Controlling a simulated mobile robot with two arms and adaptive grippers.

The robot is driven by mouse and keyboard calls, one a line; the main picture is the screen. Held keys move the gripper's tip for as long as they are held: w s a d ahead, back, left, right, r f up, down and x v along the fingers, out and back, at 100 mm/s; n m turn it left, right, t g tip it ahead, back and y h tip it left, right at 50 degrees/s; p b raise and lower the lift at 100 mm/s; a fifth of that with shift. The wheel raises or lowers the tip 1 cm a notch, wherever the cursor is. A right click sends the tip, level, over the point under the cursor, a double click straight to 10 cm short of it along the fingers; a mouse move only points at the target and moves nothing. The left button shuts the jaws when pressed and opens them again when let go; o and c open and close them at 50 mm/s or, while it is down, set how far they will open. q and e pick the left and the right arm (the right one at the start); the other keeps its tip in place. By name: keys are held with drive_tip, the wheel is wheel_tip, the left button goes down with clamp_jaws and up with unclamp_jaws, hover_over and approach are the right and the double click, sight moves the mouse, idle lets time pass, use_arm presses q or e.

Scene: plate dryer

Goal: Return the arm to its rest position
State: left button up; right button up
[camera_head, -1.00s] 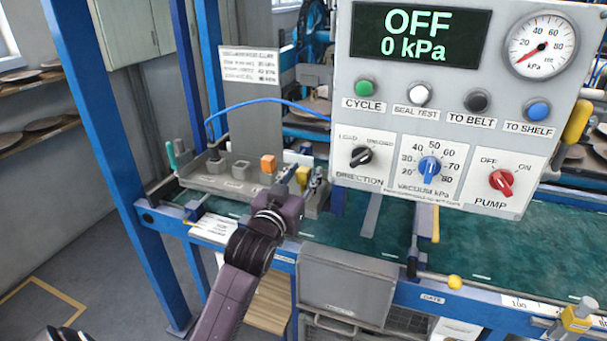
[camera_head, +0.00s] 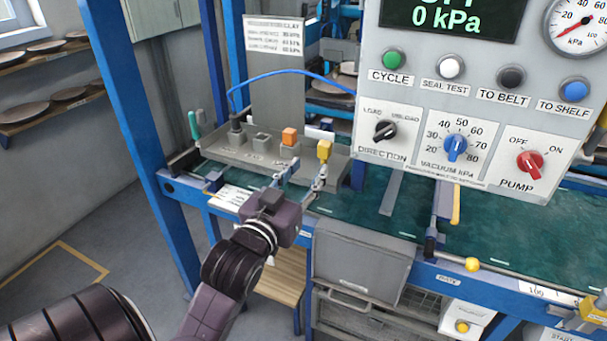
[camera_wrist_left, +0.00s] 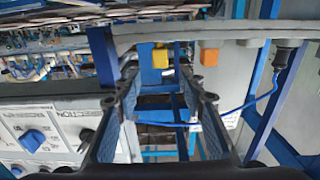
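My left arm comes in from the lower left of the head view. Its gripper (camera_head: 302,178) is held over the near edge of the bench, in front of the grey tray (camera_head: 222,152). Its fingers are spread wide with nothing between them. The wrist view also shows the open fingers (camera_wrist_left: 160,95), with a gap between them. A yellow block (camera_head: 324,150) stands at the tray's right end, beyond the fingers; it also shows through the gap in the wrist view (camera_wrist_left: 160,57). My right gripper is not in view.
An orange block (camera_head: 289,137) and a dark plug with a blue cable (camera_head: 236,125) stand in the tray. The control panel (camera_head: 400,160) hangs to the right. A blue post (camera_head: 135,130) rises at left. Open floor (camera_head: 130,225) lies left of the bench.

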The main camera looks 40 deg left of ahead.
use_arm(q)
drive_tip(key=shift+s+d, duration=0.15)
drive_tip(key=shift+s, duration=0.4)
